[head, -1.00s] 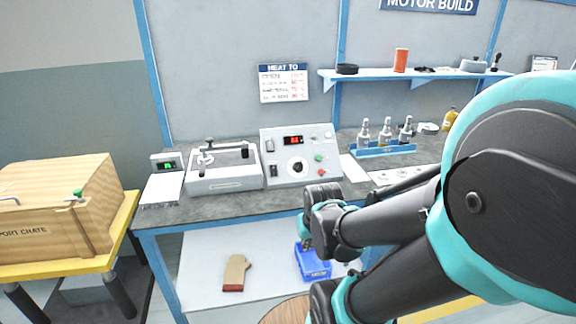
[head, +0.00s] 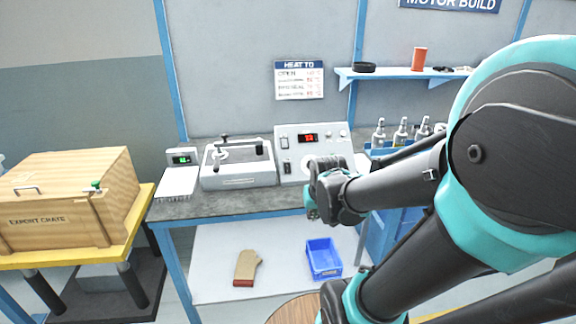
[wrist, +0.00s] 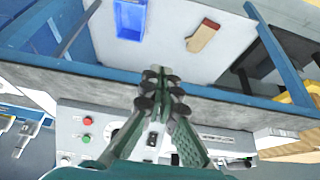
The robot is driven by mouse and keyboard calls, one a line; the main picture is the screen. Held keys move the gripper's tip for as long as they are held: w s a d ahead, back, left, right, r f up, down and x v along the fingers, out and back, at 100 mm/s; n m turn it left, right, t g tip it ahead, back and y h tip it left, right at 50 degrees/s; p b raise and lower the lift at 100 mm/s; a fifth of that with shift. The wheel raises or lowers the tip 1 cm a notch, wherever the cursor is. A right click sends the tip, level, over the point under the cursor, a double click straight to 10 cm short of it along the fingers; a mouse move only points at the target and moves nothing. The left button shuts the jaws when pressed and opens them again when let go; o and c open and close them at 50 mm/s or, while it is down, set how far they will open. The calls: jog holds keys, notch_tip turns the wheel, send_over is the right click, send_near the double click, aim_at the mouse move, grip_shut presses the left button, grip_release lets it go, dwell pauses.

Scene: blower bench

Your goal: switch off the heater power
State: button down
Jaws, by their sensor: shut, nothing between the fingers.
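The heater control box (head: 335,134) stands on the bench, with a lit red display (head: 308,138). My gripper (head: 312,212) is in front of the box and bench edge, hiding the lower right of the panel. In the wrist view my gripper (wrist: 160,73) is shut and empty, its tips over the bench's front edge. The box's panel (wrist: 70,127) lies behind the fingers, with a red button (wrist: 88,120) and a green button (wrist: 87,137).
A white lidded fixture (head: 238,178) and a small green display (head: 182,159) stand left of the box. Bottles (head: 400,133) stand to the right. A blue bin (head: 323,258) and a mitt (head: 246,267) lie on the lower shelf. A wooden crate (head: 60,205) is far left.

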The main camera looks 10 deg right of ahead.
jog(key=w+a+r+t, duration=0.1)
jog(key=w+r, duration=0.5)
jog(key=w, duration=0.3)
jog(key=w+a+r+t, duration=0.1)
jog(key=w+a+r, duration=0.1)
jog(key=w+r, duration=0.5)
jog(key=shift+w+a+r, duration=0.15)
jog(key=shift+w+r, duration=0.15)
jog(key=shift+w, duration=0.85)
jog(key=shift+f, duration=0.1)
send_near(287, 165)
jog(key=x, duration=0.4)
jog(key=shift+s+f, duration=0.15)
jog(key=shift+f, duration=0.4)
jog(key=shift+w+f, duration=0.6)
jog(key=shift+w, duration=0.15)
jog(key=shift+w, duration=0.1)
jog(key=shift+w+f, duration=0.2)
jog(key=shift+w, duration=0.2)
jog(key=shift+s, duration=0.2)
